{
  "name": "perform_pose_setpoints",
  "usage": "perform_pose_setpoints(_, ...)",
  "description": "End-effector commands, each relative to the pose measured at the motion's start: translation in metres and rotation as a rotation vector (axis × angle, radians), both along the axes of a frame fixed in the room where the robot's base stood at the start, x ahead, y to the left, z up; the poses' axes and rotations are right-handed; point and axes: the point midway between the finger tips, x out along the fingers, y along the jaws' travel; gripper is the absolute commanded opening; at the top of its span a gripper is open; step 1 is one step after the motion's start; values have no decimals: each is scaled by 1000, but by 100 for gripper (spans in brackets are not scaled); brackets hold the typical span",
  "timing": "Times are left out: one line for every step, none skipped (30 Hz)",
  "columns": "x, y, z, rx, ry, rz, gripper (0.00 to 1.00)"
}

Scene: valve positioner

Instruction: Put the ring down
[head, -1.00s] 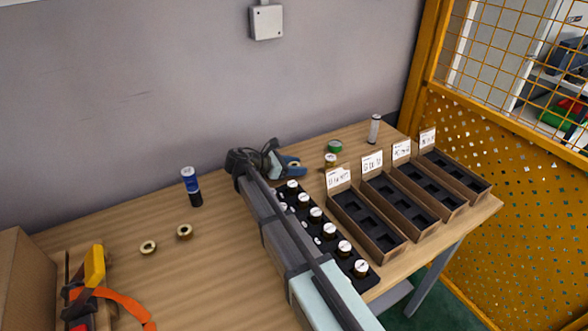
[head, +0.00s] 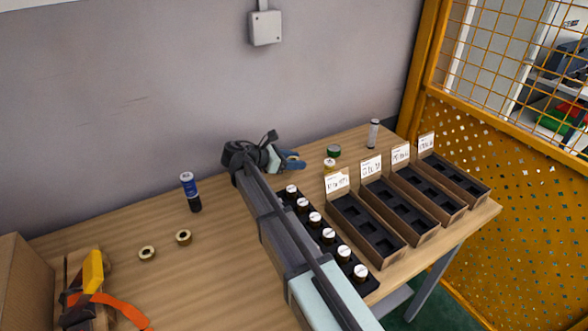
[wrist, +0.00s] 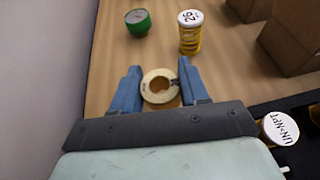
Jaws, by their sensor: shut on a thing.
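My gripper (wrist: 158,90) has its blue fingers shut on a brass-coloured ring (wrist: 148,88), seen from above with its hole showing in the wrist view. In the head view my gripper (head: 293,160) is over the back of the table, to the left of a small labelled bottle. The held ring cannot be made out there. I cannot tell whether the ring touches the table.
A green-edged round item (head: 334,151) and a white-capped yellow bottle (head: 330,165) stand nearby. A black rack (head: 366,288) of capped bottles and several cardboard bins (head: 378,252) lie to the right.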

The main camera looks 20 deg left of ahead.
Motion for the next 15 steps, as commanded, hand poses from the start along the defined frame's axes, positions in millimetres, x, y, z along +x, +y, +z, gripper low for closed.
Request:
perform_pose_setpoints(0, 0, 10, 2, -2, -1, 9)
perform_pose_setpoints(0, 0, 15, 2, -2, -1, 9)
perform_pose_setpoints(0, 0, 22, 1, -1, -1, 9)
perform_pose_setpoints(0, 0, 26, 1, -1, -1, 9)
perform_pose_setpoints(0, 0, 30, 1, -1, -2, 9)
perform_pose_setpoints(0, 0, 35, 1, -1, -2, 9)
perform_pose_setpoints(0, 0, 39, 1, -1, -2, 9)
perform_pose_setpoints(0, 0, 43, 1, -1, -2, 9)
perform_pose_setpoints(0, 0, 47, 1, -1, -2, 9)
perform_pose_setpoints(0, 1, 49, 0, -1, 0, 9)
perform_pose_setpoints(-1, 2, 51, -1, -1, 1, 9)
perform_pose_setpoints(-2, 4, 54, -1, 0, 4, 9)
perform_pose_setpoints(-3, 7, 55, -1, -1, 9, 9)
perform_pose_setpoints(-5, 10, 56, -1, -1, 13, 9)
perform_pose_setpoints(-9, 16, 57, 0, -1, 22, 9)
